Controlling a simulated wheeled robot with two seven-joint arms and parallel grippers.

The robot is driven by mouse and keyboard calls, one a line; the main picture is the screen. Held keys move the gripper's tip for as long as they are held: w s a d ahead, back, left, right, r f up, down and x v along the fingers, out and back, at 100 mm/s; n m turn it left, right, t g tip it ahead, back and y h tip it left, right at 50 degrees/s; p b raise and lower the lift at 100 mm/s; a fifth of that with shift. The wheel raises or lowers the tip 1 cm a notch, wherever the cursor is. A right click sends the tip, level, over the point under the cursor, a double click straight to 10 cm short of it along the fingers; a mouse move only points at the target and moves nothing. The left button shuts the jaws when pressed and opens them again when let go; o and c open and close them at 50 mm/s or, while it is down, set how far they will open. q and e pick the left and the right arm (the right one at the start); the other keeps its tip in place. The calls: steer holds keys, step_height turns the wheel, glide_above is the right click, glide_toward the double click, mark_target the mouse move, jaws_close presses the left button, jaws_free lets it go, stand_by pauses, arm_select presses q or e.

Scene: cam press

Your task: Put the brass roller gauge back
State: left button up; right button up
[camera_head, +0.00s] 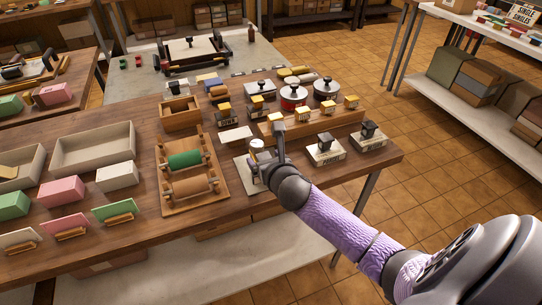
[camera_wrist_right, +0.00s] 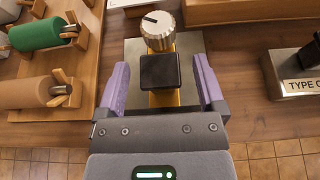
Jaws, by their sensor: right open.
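A gauge with a silver ribbed dial knob (camera_wrist_right: 158,32), a dark square block (camera_wrist_right: 160,72) and a brass-yellow body (camera_wrist_right: 163,98) shows in the right wrist view; I take it for the brass roller gauge. It is at a grey metal plate (camera_wrist_right: 134,52) on the bench. In the head view its pale knob (camera_head: 257,146) shows just left of my right gripper (camera_head: 278,148). My right gripper's purple fingers (camera_wrist_right: 162,80) are open, one on each side of the dark block, with gaps visible. The gauge's underside is hidden. My left gripper is out of view.
Left of the plate stands a wooden rack with green (camera_head: 184,160) and tan (camera_head: 188,186) rollers. Two stamp-like blocks on labelled plates (camera_head: 325,150) stand to the right. A wooden rail with brass-coloured pieces (camera_head: 312,125) lies behind. A white card (camera_head: 236,134) lies nearby.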

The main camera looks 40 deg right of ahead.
steer(key=p+v, duration=0.3)
steer(key=v, duration=0.8)
steer(key=s+f+m+g, duration=0.3)
steer(key=s+f+m, duration=0.3)
steer(key=f, duration=0.5)
steer(key=s+f+m+g, duration=0.3)
steer(key=s+f+m, duration=0.2)
steer(key=f+m, duration=0.45)
steer(key=s+a+f+m+g+y, duration=0.1)
steer(key=s+a+f+m+g, duration=0.1)
steer(key=s+f+m, duration=0.2)
steer(key=s+a+f+m+g+y, duration=0.1)
steer(key=s+a+f+m+g, duration=0.1)
steer(key=s+m, duration=0.4)
steer(key=s+a+f+m+g, duration=0.2)
steer(key=s+f+m, duration=0.3)
steer(key=s, duration=0.6)
steer(key=shift+a+f+y, duration=0.4)
steer(key=shift+a+f, duration=0.35)
steer(key=shift+a, duration=0.05)
